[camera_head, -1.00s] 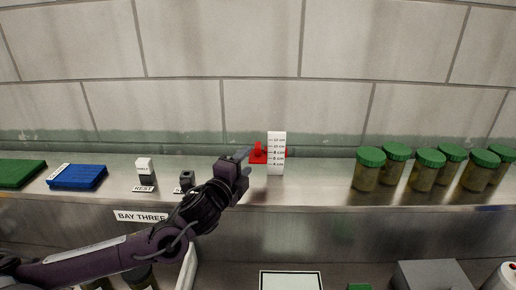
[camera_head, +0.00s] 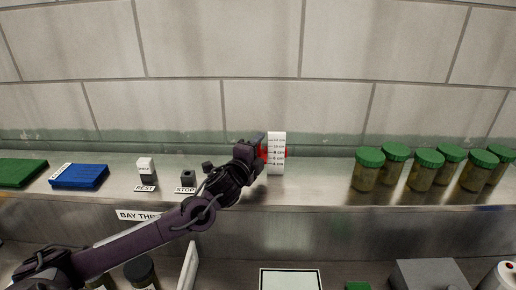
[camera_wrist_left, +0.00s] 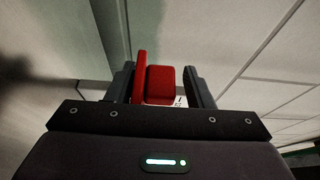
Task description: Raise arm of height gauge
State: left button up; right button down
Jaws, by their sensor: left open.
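The height gauge (camera_head: 276,140) is a white upright plate with cm marks, standing on the steel shelf. Its red arm (camera_head: 264,153) shows at the plate's left edge, with a small red bit at the right edge. My left gripper (camera_head: 260,148) is at the left side of the gauge and hides part of the red arm. In the left wrist view the red arm (camera_wrist_left: 160,84) lies between the two dark fingers of my left gripper (camera_wrist_left: 162,86), which are open around it. I cannot tell whether a finger touches it. My right gripper is not in view.
Green-lidded jars (camera_head: 423,170) stand to the right on the shelf. REST (camera_head: 145,170) and STOP (camera_head: 187,179) blocks and a blue pad (camera_head: 79,176) are to the left. A tiled wall rises behind. The shelf between gauge and jars is clear.

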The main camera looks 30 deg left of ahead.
pick_arm(q)
grip_shut()
notch_tip(320, 180, up, 5)
jog(key=p, duration=0.3)
jog(key=shift+r, duration=0.25)
jog(key=shift+a, duration=0.1)
jog(key=shift+r, duration=0.1)
grip_release()
jog(key=shift+r, duration=0.1)
jog(key=shift+f, duration=0.2)
